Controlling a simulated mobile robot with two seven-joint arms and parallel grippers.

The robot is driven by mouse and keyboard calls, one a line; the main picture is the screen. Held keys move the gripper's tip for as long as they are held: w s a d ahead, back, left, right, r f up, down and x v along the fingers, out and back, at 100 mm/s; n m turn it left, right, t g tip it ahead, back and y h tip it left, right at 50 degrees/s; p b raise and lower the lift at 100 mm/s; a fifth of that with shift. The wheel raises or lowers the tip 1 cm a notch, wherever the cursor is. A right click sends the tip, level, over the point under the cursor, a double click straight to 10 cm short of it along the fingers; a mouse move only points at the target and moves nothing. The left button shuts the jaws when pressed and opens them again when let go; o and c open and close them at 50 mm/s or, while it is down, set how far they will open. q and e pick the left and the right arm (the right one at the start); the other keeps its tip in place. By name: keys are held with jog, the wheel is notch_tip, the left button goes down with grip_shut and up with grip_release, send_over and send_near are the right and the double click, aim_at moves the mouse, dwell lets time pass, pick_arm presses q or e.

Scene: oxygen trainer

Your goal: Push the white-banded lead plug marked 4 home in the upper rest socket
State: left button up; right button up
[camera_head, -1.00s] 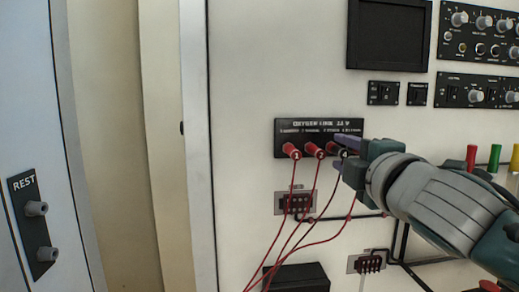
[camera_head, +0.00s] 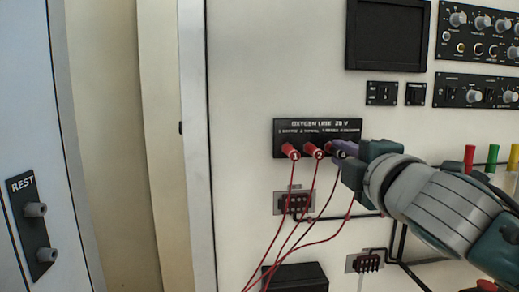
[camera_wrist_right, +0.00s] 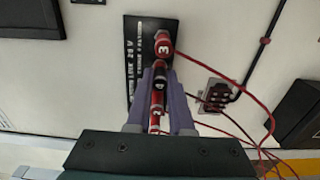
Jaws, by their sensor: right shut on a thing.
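My right gripper (camera_head: 343,151) is at the right end of the black oxygen line panel (camera_head: 300,126). In the right wrist view its purple fingers (camera_wrist_right: 161,100) are shut around the plug marked 4 (camera_wrist_right: 158,84), which looks red and dark. I cannot tell whether that plug is still seated in the panel. The plug marked 3 (camera_wrist_right: 163,47) sits just beyond the fingertips. The upper rest socket (camera_head: 35,209) is a grey, empty stub on the dark REST plate (camera_head: 29,232) at the far left. My left gripper is not in view.
Two red plugs (camera_head: 290,151) (camera_head: 314,150) stand in the panel left of my gripper. Red leads hang below and cross one another. The lower rest socket (camera_head: 46,254) is empty. A pale vertical post (camera_head: 197,150) stands between panel and REST plate.

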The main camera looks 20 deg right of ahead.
aim_at(343, 154)
grip_shut()
jog(key=shift+p+v, duration=0.65)
jog(key=shift+v, duration=1.85)
jog(key=shift+a, duration=0.1)
